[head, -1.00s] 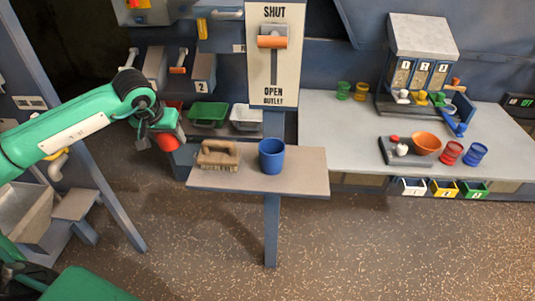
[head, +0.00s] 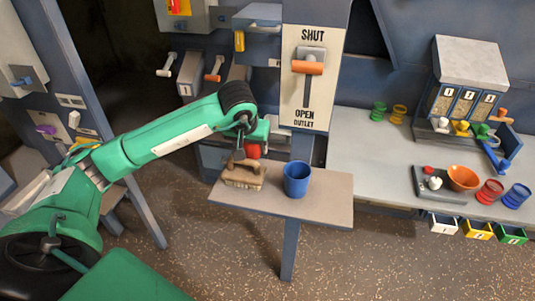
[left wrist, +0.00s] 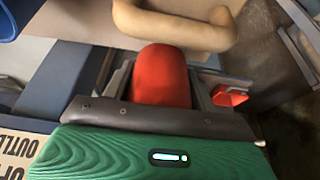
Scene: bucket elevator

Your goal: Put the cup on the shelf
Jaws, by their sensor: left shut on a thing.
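A small shelf (head: 328,203) on a blue post stands at the middle of the head view; its board also shows in the left wrist view (left wrist: 80,22). A blue cup (head: 296,180) stands upright on it; its edge shows at the top left of the left wrist view (left wrist: 22,12). My left gripper (head: 252,143) is at the shelf's back edge, behind the brush. It is shut on a red rounded object (left wrist: 162,77), which also shows in the head view (head: 253,151). I cannot tell whether this object is a cup. My right gripper is not in view.
A wooden brush (head: 243,174) lies on the shelf's left part, its handle close to my gripper. A SHUT/OPEN lever panel (head: 309,80) rises behind the shelf. A grey counter (head: 365,170) on the right holds an orange bowl (head: 462,177) and several coloured spools. The shelf's right end is bare.

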